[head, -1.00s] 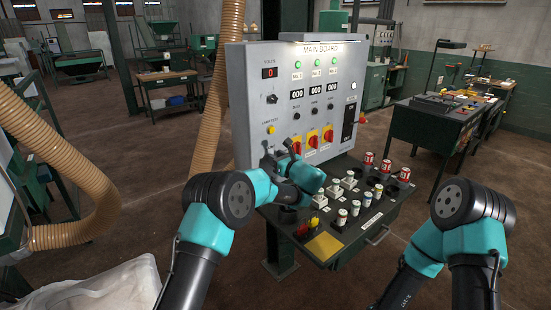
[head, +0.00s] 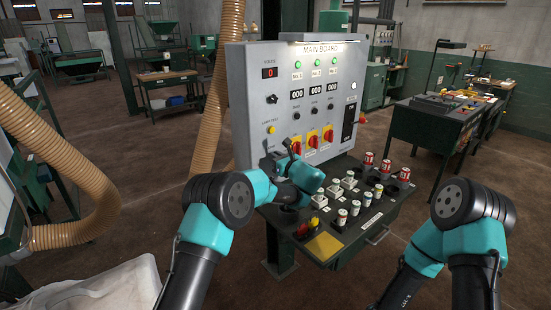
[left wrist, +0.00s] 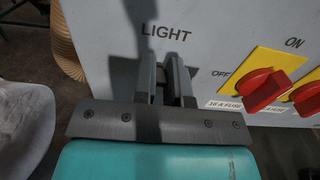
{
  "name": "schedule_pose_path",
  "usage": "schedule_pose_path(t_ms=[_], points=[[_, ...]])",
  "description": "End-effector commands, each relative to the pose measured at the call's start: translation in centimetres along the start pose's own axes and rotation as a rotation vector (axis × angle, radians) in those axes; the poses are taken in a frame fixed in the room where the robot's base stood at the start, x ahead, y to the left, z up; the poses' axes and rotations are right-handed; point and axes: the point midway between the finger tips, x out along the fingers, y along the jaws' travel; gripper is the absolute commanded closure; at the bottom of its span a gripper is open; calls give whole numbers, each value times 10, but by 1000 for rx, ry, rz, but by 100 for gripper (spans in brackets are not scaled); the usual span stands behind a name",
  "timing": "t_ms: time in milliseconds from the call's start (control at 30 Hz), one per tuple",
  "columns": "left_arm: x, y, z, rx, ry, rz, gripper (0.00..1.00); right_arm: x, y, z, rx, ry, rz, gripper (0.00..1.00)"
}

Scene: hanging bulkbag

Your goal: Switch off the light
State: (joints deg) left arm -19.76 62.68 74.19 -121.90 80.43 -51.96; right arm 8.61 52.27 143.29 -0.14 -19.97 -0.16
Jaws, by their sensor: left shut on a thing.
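The grey main board (head: 290,110) stands upright in the head view. In the left wrist view, the word LIGHT (left wrist: 166,32) is printed on its panel, just above my left gripper (left wrist: 166,62). The two fingers are close together, pointing at the panel right under that label. They are shut on the light switch, which is mostly hidden between them. In the head view my left gripper (head: 278,152) is at the lower left of the panel. My right gripper is out of view; only part of that arm shows.
Red rotary switches on yellow plates (left wrist: 267,88) sit right of my left gripper. A yellow lamp-test button (head: 270,130) is above it.

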Motion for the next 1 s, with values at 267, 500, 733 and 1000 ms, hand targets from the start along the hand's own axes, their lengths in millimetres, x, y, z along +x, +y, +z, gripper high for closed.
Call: schedule_pose_path(t_ms=[267, 500, 733, 1000], points=[[0, 0, -5, 2, -141, 1, 100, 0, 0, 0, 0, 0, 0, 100], [-1, 0, -6, 0, -240, 1, 100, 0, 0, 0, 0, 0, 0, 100], [-1, 0, -6, -1, -242, 0, 100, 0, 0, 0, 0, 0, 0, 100], [-1, 0, -6, 0, -241, 0, 64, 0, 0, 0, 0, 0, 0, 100]])
